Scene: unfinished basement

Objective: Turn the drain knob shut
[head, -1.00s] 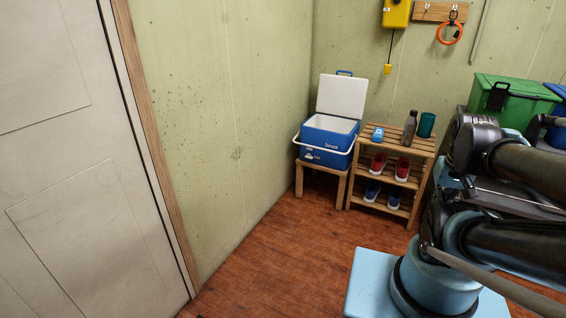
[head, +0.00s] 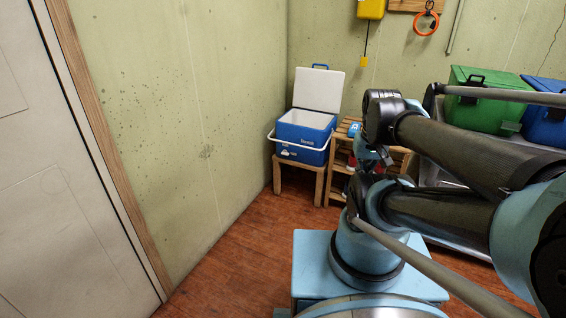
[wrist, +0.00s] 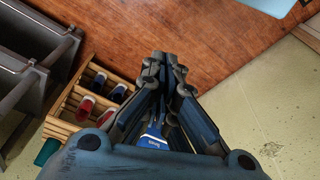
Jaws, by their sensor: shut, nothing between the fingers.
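A blue cooler (head: 301,138) with its white lid (head: 319,94) standing open sits on a small wooden stand (head: 298,178) by the wall in the head view. Its white handle hangs across the front. I cannot make out a drain knob in either view. In the wrist view my gripper (wrist: 166,62) is shut and empty, its dark fingers close together. A bit of the blue cooler (wrist: 153,138) shows between the finger links, and the rest of it is hidden there.
A wooden shoe rack (wrist: 64,112) with red and blue shoes stands beside the cooler. A green bin (head: 486,98) and a blue bin (head: 545,110) are at the right. A white door (head: 60,170) is at the left. Reddish wooden floor (head: 232,240) is clear before the cooler.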

